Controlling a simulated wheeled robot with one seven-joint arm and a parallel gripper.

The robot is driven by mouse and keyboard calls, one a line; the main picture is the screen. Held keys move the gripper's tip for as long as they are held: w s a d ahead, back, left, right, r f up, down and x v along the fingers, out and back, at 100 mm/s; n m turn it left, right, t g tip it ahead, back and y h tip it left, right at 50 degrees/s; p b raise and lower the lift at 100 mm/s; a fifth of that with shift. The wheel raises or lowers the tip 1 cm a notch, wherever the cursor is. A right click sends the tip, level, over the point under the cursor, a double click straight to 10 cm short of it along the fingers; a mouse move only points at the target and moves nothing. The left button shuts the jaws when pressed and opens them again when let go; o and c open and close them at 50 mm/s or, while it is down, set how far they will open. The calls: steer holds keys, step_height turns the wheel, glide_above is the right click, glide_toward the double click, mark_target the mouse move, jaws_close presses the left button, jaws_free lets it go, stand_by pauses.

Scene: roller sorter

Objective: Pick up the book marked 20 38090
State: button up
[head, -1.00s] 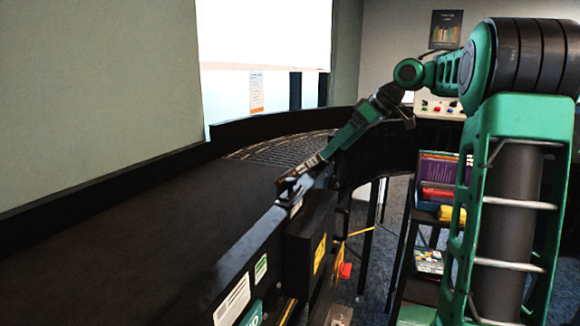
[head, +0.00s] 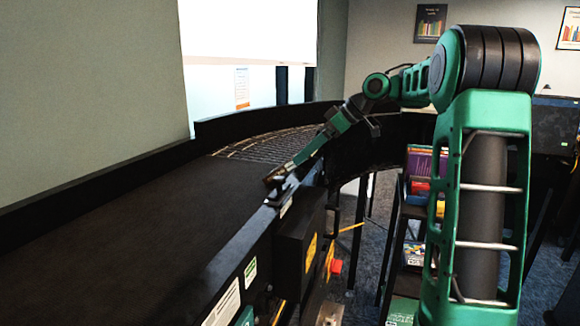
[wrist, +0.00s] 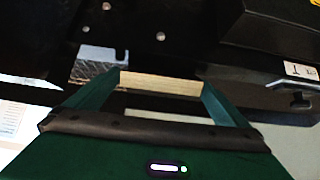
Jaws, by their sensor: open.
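My gripper (head: 278,180) is at the inner side rail of the dark conveyor (head: 110,235) in the head view, low over the rail. In the wrist view its two green fingers (wrist: 158,92) stand apart. A pale beige strip (wrist: 160,83) shows between and beyond the fingertips; I cannot tell what it is or whether they touch it. No book marked 20 38090 can be read in either view. Several books (head: 418,163) sit on a shelf cart at the right, partly behind my arm, their marks too small to read.
Black boxes with yellow labels (head: 311,252) and a red button (head: 336,266) hang on the conveyor's side. The curved roller section (head: 265,148) lies beyond. The belt is bare. A dark rail (head: 90,185) edges its far side along the wall.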

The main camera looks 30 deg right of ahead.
steer(key=shift+x, duration=1.4)
steer(key=shift+s, duration=0.1)
steer(key=shift+c, duration=0.6)
steer(key=c, duration=1)
steer(key=shift+r, duration=0.15)
steer(key=shift+r, duration=0.55)
steer(key=r, duration=0.3)
steer(key=shift+a+r, duration=0.15)
steer(key=shift+a, duration=0.2)
steer(key=s+a+r, duration=0.1)
steer(key=a+r, duration=0.1)
steer(key=a, duration=0.1)
steer(key=s+a+r, duration=0.1)
steer(key=a+r, duration=0.1)
steer(key=a, duration=0.2)
steer(key=a+r, duration=0.2)
steer(key=a, duration=0.1)
steer(key=shift+s+a+r, duration=0.2)
steer(key=shift+s+a, duration=0.15)
steer(key=shift+s, duration=0.05)
